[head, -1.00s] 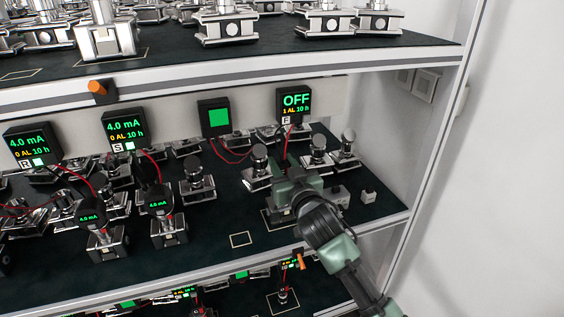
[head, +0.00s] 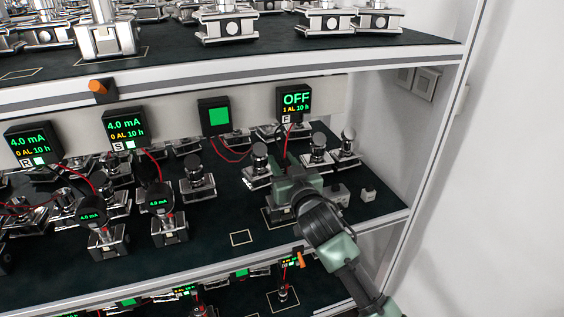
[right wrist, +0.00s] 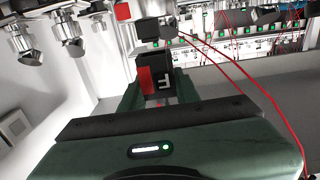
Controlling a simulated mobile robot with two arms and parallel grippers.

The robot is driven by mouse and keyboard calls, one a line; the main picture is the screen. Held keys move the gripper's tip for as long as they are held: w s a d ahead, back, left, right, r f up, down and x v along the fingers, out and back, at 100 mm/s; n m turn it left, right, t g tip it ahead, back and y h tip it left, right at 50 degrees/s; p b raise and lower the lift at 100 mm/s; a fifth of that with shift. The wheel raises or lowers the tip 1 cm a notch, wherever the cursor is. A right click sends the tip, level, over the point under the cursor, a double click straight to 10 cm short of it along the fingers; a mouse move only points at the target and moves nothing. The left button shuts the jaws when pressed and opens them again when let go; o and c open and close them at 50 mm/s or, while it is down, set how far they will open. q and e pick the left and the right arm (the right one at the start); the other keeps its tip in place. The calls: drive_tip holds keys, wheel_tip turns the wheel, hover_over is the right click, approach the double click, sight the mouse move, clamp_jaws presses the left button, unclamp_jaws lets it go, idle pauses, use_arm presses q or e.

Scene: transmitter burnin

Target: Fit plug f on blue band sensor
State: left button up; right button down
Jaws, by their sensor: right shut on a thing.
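My right gripper (head: 292,178) reaches into the middle shelf at its right end, below the display marked F (head: 293,103), which reads OFF. In the right wrist view its jaws (right wrist: 157,95) are shut on plug f (right wrist: 157,80), a black block with a white F and a red side. In the head view the plug is hidden by the gripper. A metal sensor body (right wrist: 152,25) stands just beyond the plug in the wrist view; I cannot tell whether they touch. No blue band can be made out. My left gripper is not in view.
Metal sensors crowd this shelf, including one (head: 259,165) left of my gripper and one (head: 318,153) behind it to the right. A small white block (head: 368,196) lies to the right. The shelf above (head: 440,54) hangs overhead.

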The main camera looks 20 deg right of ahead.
idle(0.9)
drive_tip(key=shift+f+b, duration=0.75)
drive_tip(key=shift+f, duration=0.75)
drive_tip(key=c, duration=0.9)
unclamp_jaws()
drive_tip(key=shift+c, duration=0.2)
drive_tip(key=s+b, duration=0.2)
drive_tip(key=s, duration=0.5)
drive_tip(key=shift+s, duration=0.4)
drive_tip(key=shift+d, duration=0.15)
